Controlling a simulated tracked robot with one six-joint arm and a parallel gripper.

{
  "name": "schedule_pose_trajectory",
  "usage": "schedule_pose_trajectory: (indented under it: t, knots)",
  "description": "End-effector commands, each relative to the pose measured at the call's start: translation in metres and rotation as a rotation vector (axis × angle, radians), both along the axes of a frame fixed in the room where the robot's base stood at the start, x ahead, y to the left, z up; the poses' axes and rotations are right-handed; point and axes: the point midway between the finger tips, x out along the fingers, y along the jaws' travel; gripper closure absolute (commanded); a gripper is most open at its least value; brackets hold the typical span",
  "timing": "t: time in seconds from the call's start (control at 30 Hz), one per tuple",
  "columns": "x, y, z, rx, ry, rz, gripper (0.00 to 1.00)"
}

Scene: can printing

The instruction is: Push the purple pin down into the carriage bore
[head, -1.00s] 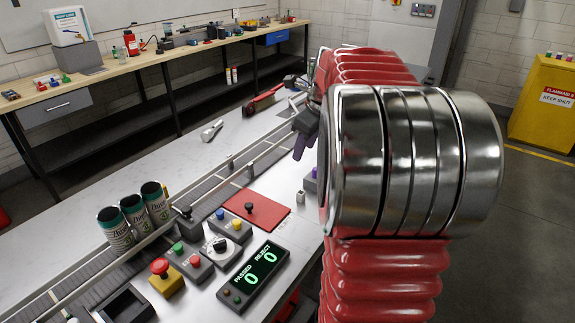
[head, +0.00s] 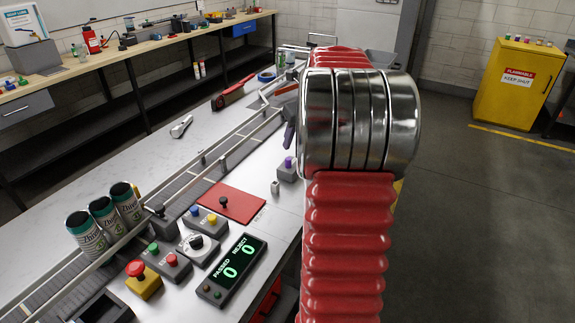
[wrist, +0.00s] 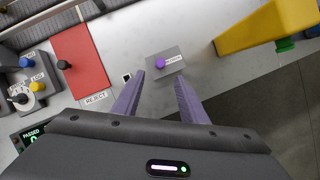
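The purple pin (wrist: 160,63) stands in a small grey block, the carriage (wrist: 172,58), on the white table in the wrist view. In the head view the purple pin (head: 288,162) rises from the grey carriage (head: 287,174), just left of my arm. My gripper (wrist: 159,78) has two purple fingers spread apart with nothing between them. Their tips lie just short of the carriage in the wrist picture, the pin between their lines. In the head view only part of my gripper (head: 289,135) shows, above the carriage; the rest is hidden by my arm.
A red plate (head: 232,201) with a black knob lies left of the carriage, beside a small pale block (head: 275,187). A button panel and counter display (head: 232,270) sit nearer. Several cans (head: 103,220) stand along the conveyor. A yellow part (wrist: 262,25) is right of the carriage in the wrist view.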

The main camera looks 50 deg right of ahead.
Motion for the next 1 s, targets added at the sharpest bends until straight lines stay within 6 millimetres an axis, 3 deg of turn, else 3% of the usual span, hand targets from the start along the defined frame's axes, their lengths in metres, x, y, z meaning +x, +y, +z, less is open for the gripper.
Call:
schedule_pose_trajectory:
  t: [0.33, 0.8, 1.0]
  knots:
    - [0.019, -0.004, -0.047, 0.001, 0.002, 0.001, 0.61]
    - [0.022, -0.005, -0.055, 0.001, 0.001, 0.001, 0.61]
    - [0.028, -0.007, -0.074, 0.003, 0.002, 0.001, 0.61]
